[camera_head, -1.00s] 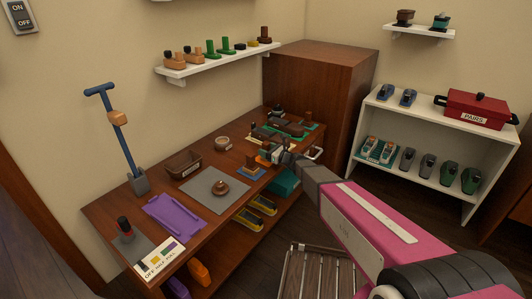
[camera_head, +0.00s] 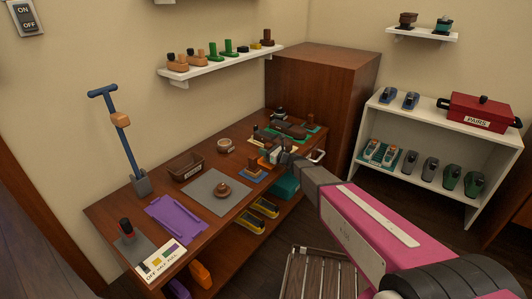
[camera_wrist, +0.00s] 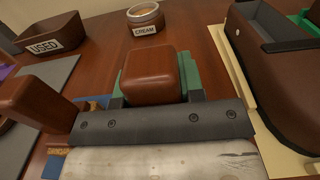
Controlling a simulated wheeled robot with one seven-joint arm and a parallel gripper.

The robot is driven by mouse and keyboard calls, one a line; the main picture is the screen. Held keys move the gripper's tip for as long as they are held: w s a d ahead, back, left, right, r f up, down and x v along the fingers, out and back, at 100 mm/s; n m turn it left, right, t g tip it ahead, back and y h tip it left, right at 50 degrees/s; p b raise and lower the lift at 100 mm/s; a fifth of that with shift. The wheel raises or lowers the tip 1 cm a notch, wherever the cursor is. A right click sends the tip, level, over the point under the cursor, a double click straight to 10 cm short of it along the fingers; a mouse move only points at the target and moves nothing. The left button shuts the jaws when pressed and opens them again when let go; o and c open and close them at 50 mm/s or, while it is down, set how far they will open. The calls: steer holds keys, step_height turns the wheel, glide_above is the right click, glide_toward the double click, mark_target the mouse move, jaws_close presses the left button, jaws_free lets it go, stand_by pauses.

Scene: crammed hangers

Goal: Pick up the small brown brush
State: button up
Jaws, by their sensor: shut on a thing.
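The small brown brush shows in the wrist view as a rounded brown block (camera_wrist: 150,72) between my two fingertips. My gripper (camera_wrist: 155,98) is shut on it. In the head view my gripper (camera_head: 273,157) is low over the right part of the wooden table, and the held brush is too small and hidden to make out clearly.
Left of my gripper stands another brown block (camera_wrist: 35,103) on a blue mat. A large brown shoe (camera_wrist: 285,65) is close on the right. The CREAM jar (camera_wrist: 145,17) and USED tray (camera_wrist: 50,38) are behind. The purple tray (camera_head: 175,221) lies farther left.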

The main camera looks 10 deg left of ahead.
step_height(320, 180, up, 4)
steer(key=shift+s+f, duration=0.1)
steer(key=s+a+r, duration=0.4)
steer(key=a+r, duration=0.2)
steer(key=a, duration=0.4)
steer(key=shift+s+a+r, duration=0.3)
steer(key=shift+a+r, duration=0.05)
steer(key=shift+r, duration=0.05)
